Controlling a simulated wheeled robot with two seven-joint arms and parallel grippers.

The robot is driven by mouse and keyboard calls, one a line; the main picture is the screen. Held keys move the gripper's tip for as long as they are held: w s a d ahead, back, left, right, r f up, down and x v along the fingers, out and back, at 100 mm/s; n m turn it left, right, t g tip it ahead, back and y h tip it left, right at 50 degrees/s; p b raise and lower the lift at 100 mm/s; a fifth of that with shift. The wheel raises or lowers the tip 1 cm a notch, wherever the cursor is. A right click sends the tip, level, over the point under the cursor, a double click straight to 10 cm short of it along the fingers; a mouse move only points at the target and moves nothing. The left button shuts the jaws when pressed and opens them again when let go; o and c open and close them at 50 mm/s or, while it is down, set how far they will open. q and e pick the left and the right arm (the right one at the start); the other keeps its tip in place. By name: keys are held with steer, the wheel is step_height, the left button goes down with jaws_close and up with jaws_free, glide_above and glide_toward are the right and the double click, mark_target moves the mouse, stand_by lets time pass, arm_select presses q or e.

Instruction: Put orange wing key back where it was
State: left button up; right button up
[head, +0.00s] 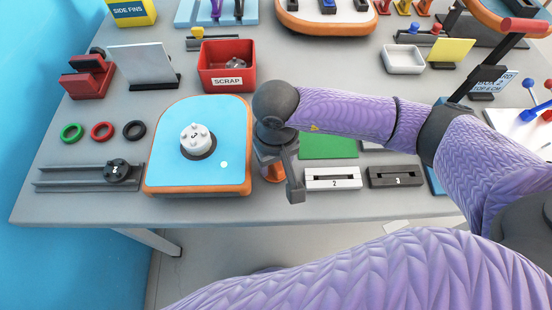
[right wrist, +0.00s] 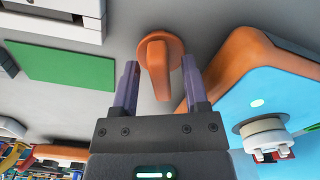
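The orange wing key (right wrist: 160,58) stands on the grey table with its round base down and its flat wing up. In the head view only a little of its orange (head: 271,173) shows behind my right gripper (head: 282,172). In the right wrist view my right gripper (right wrist: 161,68) is open, with one purple-grey finger on each side of the wing. Gaps show between the fingers and the key. My left gripper is not in view.
A blue board with an orange rim (head: 240,130) and white valve (head: 196,136) lies left of the key. A green mat (head: 328,147) and blocks marked 2 (head: 333,184) and 3 (head: 395,180) lie right. The red SCRAP bin (head: 226,82) stands behind. The table's front edge is close.

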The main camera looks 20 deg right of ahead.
steer(key=shift+r, duration=0.1)
step_height(320, 180, up, 12)
steer(key=p, duration=0.2)
stand_by(0.4)
